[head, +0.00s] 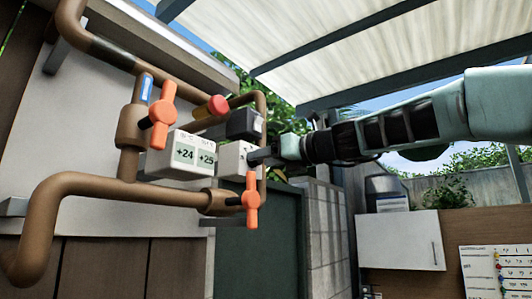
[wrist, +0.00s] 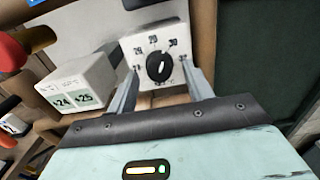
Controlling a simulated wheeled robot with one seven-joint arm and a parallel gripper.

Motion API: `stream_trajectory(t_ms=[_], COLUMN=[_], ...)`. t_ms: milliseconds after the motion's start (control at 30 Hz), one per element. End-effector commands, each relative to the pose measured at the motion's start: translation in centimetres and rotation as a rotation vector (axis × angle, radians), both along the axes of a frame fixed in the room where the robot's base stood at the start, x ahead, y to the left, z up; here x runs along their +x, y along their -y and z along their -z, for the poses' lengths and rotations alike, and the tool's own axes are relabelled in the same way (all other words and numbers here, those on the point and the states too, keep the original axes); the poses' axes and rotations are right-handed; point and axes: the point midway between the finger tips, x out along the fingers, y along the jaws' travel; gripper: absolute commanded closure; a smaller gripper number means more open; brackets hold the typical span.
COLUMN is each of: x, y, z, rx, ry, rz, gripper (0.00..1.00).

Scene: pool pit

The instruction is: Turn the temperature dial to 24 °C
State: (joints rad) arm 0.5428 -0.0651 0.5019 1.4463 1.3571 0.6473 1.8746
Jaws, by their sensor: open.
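The temperature dial (wrist: 160,66) is a black round knob on a white box (wrist: 133,45) with small printed numbers around it, too blurred to read surely. My gripper (wrist: 162,74) is open, with one finger on each side of the knob in the wrist view. I cannot tell whether the fingers touch it. In the head view my gripper (head: 255,157) is at the right side of the dial's white box (head: 231,160); the knob is hidden there. A white display box (head: 180,163) left of it reads +24 and +25; it also shows in the wrist view (wrist: 72,72).
Brown pipes (head: 75,183) run around the boxes. An orange valve handle (head: 162,115) sits above left, another orange handle (head: 251,201) just below my gripper. A red knob (head: 217,105) and a dark box (head: 243,125) are above. Open space lies to the right.

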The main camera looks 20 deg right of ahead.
Motion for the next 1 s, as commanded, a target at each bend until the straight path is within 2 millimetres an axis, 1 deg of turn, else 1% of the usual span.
stream_trajectory(t_ms=[300,367,400,467,767,1000], x=[0.18,0.18,0.17,0.17,0.16,0.13], y=[-0.14,-0.14,-0.14,-0.14,-0.16,-0.23], z=[0.04,0.03,0.03,0.03,0.09,0.2], rx=[0.0,0.0,0.0,0.0,-0.015,-0.104], ry=[0.0,0.0,0.0,0.0,0.01,0.072], rz=[0.0,0.0,0.0,0.0,-0.001,-0.003], gripper=[0.49,0.66,0.77,0.93,0.93,0.93])
